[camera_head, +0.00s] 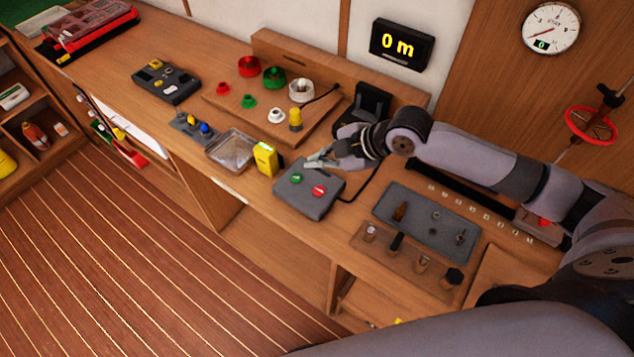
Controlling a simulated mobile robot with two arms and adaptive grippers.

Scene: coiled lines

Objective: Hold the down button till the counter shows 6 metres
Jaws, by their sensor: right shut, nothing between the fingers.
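The counter (401,44) on the wall reads 0 m in yellow figures. A grey control box (309,205) lies on the bench with a green button (296,178) and a red button (319,190) on top. Any markings on the buttons are too small to read, so I cannot tell which is the down button. My right gripper (310,162) is shut and empty, with its fingertips just above and behind the green button. I cannot tell whether it touches the box. My left gripper is not in view.
A yellow device (265,158) and a clear tray (231,150) stand left of the box. A grey tray (426,222) with small parts lies to the right. A wooden board (270,112) with coloured spools is behind. A round dial (551,28) hangs on the wall.

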